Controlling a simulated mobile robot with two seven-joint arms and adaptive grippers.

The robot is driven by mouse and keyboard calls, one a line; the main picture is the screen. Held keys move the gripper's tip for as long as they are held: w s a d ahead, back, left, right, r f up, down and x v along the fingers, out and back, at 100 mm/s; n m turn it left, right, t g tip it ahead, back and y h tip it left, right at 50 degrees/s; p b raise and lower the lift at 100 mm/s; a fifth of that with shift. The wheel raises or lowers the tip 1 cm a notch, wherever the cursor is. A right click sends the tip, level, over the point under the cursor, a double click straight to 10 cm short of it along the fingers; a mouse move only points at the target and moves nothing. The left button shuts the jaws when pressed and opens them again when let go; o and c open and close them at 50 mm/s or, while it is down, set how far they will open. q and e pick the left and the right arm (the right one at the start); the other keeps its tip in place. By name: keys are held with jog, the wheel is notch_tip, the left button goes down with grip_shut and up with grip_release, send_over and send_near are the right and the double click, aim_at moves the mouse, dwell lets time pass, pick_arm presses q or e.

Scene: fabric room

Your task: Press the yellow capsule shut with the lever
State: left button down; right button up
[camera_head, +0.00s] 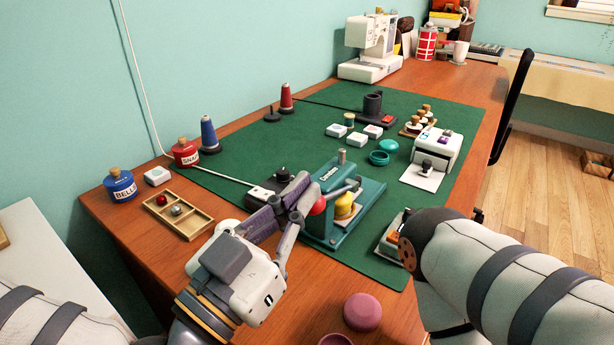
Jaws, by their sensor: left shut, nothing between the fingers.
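The teal press (365,215) stands on the green mat, with a grey post on top. The yellow capsule (344,207) sits upright inside the press; whether its halves are fully closed I cannot tell.
The green mat (240,150) holds teal round pieces (379,157), a white machine (437,148) and small blocks. A wooden tray (185,218) and red and blue jars stand at the left. A pink dome (362,312) lies at the front edge.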

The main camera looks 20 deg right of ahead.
pick_arm(q)
jog(key=f, duration=0.2)
jog(key=a+f, duration=0.1)
jog(key=shift+s+f+b, duration=0.3)
jog(key=shift+s+f, duration=0.1)
pick_arm(e)
jog(key=shift+s+f, duration=0.4)
jog(key=shift+f, duration=0.05)
dwell(0.9)
